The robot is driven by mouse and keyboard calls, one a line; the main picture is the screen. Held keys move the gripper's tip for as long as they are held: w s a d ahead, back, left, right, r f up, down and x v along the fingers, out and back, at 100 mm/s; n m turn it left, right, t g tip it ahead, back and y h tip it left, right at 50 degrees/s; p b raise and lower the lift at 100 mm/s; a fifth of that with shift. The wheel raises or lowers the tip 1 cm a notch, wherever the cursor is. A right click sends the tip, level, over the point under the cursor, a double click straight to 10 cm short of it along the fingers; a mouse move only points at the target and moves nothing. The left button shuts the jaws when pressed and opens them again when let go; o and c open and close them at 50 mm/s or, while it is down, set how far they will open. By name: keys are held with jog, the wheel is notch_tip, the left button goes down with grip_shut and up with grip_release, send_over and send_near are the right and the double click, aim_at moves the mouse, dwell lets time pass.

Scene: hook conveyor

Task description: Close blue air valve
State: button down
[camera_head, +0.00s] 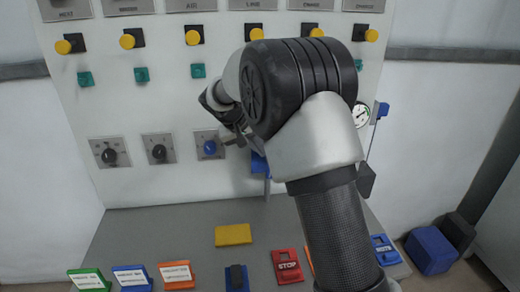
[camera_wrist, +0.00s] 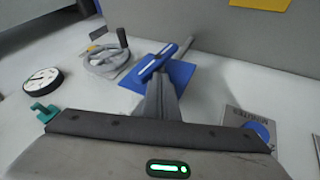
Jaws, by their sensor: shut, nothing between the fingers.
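The blue air valve shows in the wrist view as a blue square plate (camera_wrist: 190,75) with a blue lever (camera_wrist: 158,63) slanting across it and a grey rod beyond. In the head view a part of the blue valve (camera_head: 259,164) shows just left of my arm; the rest is hidden. My gripper (camera_wrist: 161,88) is shut and empty. Its fingertips overlap the blue plate and end near the lever in the wrist view; I cannot tell whether they touch it.
A blue knob (camera_head: 210,147) sits left of the valve. A grey handwheel (camera_wrist: 105,62) and a gauge (camera_wrist: 42,81) are on the valve's other side. Below, the desk holds a yellow pad (camera_head: 233,235) and a red STOP plate (camera_head: 288,266). A blue box (camera_head: 431,249) stands right.

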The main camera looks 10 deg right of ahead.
jog(key=shift+d+r+y+p, duration=0.25)
jog(key=shift+d+y+p, duration=0.15)
jog(key=shift+y, duration=0.2)
jog(key=shift+d+r+m+y+p, duration=0.2)
jog(key=shift+d+m+y+p, duration=0.05)
jog(key=shift+d+y+p, duration=0.35)
jog(key=shift+d+r+m+y+p, duration=0.25)
jog(key=shift+d+y+p, duration=0.2)
jog(key=shift+y, duration=0.25)
jog(key=y, duration=0.1)
jog(key=d+y+p, duration=0.1)
jog(key=shift+d+f+y, duration=0.15)
jog(key=shift+d+y, duration=0.15)
jog(key=d+f+y+b, duration=0.1)
jog(key=y, duration=0.2)
jog(key=d+f+m+y+b, duration=0.1)
jog(key=d+y, duration=0.1)
jog(key=d+f+m+y+b, duration=0.1)
jog(key=y, duration=0.2)
jog(key=shift+d+t+y, duration=0.2)
jog(key=shift+t+y, duration=0.1)
jog(key=shift+d+f+b, duration=0.2)
jog(key=shift+f+b, duration=0.05)
jog(key=shift+b, duration=0.1)
